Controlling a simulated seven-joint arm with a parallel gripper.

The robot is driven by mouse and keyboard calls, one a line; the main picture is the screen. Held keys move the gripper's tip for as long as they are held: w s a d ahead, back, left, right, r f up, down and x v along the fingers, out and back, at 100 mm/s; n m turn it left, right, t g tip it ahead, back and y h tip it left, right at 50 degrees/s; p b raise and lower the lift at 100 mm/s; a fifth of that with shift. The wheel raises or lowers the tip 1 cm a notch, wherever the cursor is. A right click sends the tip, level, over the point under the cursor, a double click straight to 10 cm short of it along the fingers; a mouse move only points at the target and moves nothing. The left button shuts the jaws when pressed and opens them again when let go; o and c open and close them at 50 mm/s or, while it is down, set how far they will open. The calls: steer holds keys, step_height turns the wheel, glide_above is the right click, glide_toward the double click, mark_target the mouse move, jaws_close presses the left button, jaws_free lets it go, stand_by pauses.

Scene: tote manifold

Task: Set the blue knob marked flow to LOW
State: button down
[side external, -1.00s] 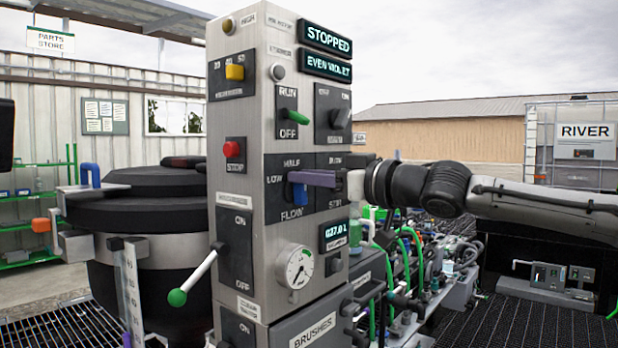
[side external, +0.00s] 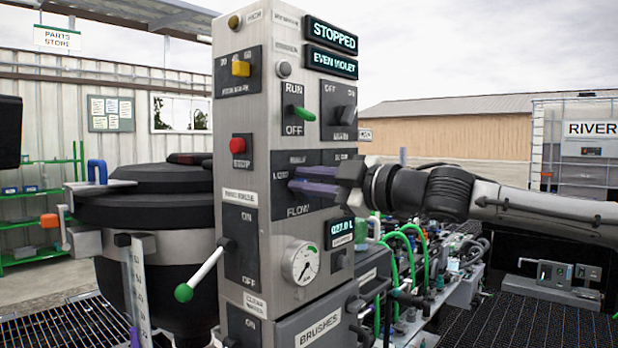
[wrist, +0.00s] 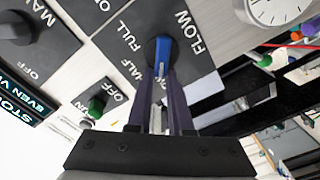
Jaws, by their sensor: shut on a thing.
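The blue flow knob (wrist: 163,52) shows in the wrist view on its dark plate (wrist: 122,38), beside the FLOW, FULL and HALF labels. My gripper (wrist: 160,80) has its two purple fingers on either side of the knob, shut on it. In the side external view my gripper (side external: 290,180) reaches in from the right with its fingers one above the other at the flow plate (side external: 277,204). The fingers hide the knob there.
The steel column also carries a green RUN/OFF handle (side external: 303,113), a black switch (side external: 344,116), a red stop button (side external: 238,145), a gauge (side external: 301,263) and a white lever with green ball (side external: 184,292). Green hoses (side external: 413,245) and fittings lie below my arm.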

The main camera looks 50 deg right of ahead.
steer(key=shift+w+d+f+n+h, duration=0.2)
steer(key=shift+f+n+h, duration=0.2)
steer(key=shift+f+n, duration=0.3)
steer(key=c, duration=0.8)
jaws_free()
steer(key=shift+r, duration=0.15)
steer(key=shift+s+a+r, duration=0.1)
steer(key=shift+r, duration=0.1)
